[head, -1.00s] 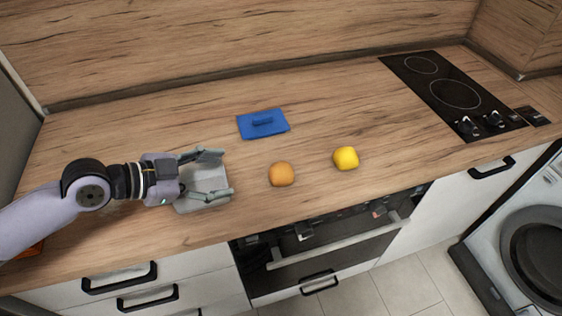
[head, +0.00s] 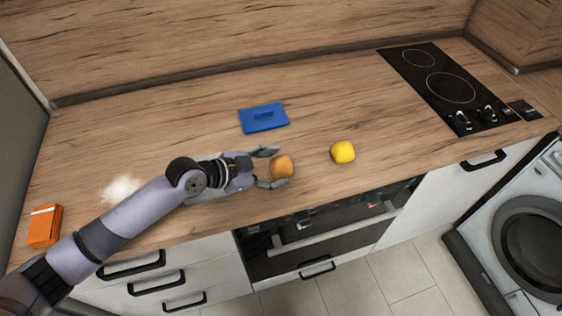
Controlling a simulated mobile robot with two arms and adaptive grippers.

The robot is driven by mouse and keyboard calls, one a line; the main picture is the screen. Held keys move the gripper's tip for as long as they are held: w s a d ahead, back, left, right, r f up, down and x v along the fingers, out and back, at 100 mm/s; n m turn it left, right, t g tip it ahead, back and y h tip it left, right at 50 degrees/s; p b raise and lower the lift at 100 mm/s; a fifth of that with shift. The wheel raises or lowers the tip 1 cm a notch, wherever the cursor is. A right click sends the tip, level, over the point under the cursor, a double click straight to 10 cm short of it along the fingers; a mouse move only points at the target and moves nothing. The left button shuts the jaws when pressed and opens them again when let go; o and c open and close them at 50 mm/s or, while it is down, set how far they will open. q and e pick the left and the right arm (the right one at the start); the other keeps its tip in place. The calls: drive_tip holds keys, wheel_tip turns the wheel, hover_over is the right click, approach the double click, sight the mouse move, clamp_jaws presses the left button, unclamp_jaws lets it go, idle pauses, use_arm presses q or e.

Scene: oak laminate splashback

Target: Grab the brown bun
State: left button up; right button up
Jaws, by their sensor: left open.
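The brown bun (head: 283,166) is a rounded orange-brown lump on the wooden counter, near its front edge. My left gripper (head: 272,168) reaches in from the left and is open, with one finger behind the bun and one in front of it. The bun sits at the mouth of the fingers. Whether a finger touches it I cannot tell. My right gripper is not in view.
A yellow object (head: 343,152) sits right of the bun. A blue flat item (head: 263,118) lies behind. An orange box (head: 44,226) and a whitish item (head: 121,189) are at the left. A black hob (head: 450,88) is at the right. A grey item is mostly hidden under my arm.

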use_arm(q)
drive_tip(key=shift+x, duration=0.85)
drive_tip(key=shift+a, duration=0.1)
drive_tip(key=shift+c, duration=0.4)
drive_tip(key=c, duration=0.8)
